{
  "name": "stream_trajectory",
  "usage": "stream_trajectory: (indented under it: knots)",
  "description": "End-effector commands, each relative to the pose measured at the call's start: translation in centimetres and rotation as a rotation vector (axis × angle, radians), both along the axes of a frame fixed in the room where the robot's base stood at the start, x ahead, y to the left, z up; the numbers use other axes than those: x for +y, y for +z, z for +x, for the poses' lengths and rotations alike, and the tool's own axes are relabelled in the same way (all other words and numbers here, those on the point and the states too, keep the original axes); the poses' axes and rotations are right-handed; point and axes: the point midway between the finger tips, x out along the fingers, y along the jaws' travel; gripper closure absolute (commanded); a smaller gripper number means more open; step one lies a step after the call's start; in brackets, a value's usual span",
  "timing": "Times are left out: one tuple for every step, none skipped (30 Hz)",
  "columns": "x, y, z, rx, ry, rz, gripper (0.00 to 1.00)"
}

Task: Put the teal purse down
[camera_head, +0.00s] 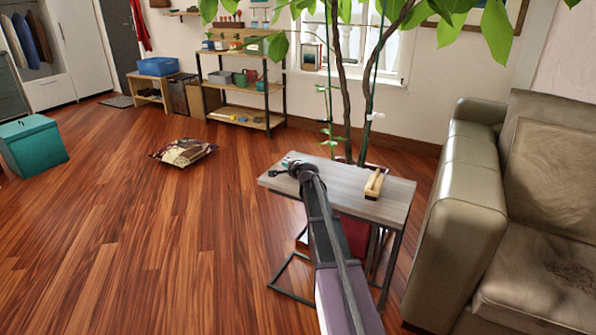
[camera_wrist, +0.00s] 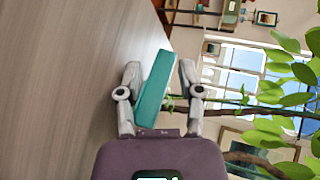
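The teal purse (camera_wrist: 154,88) is a flat, narrow block between the two fingers of my gripper (camera_wrist: 160,68) in the wrist view. It is slanted against the fingers: its near end lies by the left finger and its far end by the right finger. My gripper looks shut on it. In the head view my gripper (camera_head: 290,166) is low over the far left part of a small grey wood-topped table (camera_head: 330,191), and hides nearly all of the purse. I cannot tell whether the purse touches the tabletop.
A wooden brush-like object (camera_head: 375,184) lies on the table's right part. A tall plant (camera_head: 345,85) stands just behind the table. A tan leather sofa (camera_head: 470,205) is close on the right. A patterned cushion (camera_head: 184,151) lies on the open floor at left.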

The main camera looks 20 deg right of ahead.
Motion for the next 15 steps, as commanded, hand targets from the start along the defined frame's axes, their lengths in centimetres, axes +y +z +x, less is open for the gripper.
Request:
stream_trajectory:
  knots:
    - [0.0, 0.0, 0.0, 0.000, 0.000, 0.000, 0.52]
    - [0.0, 0.0, 0.0, 0.000, 0.000, 0.000, 0.52]
    - [0.0, 0.0, -0.1, 0.000, 0.000, 0.000, 0.52]
    - [0.0, 0.1, -0.1, 0.000, 0.000, 0.000, 0.52]
    - [0.0, 0.1, -0.2, 0.000, 0.000, 0.000, 0.52]
    - [0.0, 0.2, -0.3, 0.000, 0.000, 0.000, 0.52]
    - [0.0, 0.2, -0.5, 0.000, 0.000, 0.000, 0.52]
    - [0.0, 0.3, -0.7, 0.000, 0.000, 0.000, 0.52]
    - [0.0, 0.4, -0.9, 0.000, 0.000, 0.000, 0.52]
    - [0.0, 0.5, -1.2, 0.000, 0.000, 0.000, 0.52]
    - [0.0, 0.6, -1.4, 0.000, 0.000, 0.000, 0.52]
    - [0.0, 0.8, -1.7, 0.000, 0.000, 0.000, 0.52]
    - [0.0, 0.8, -2.0, 0.000, 0.000, 0.000, 0.52]
    - [0.0, 0.9, -2.2, 0.000, 0.000, 0.000, 0.52]
    - [0.0, 1.1, -2.6, 0.000, 0.000, 0.000, 0.52]
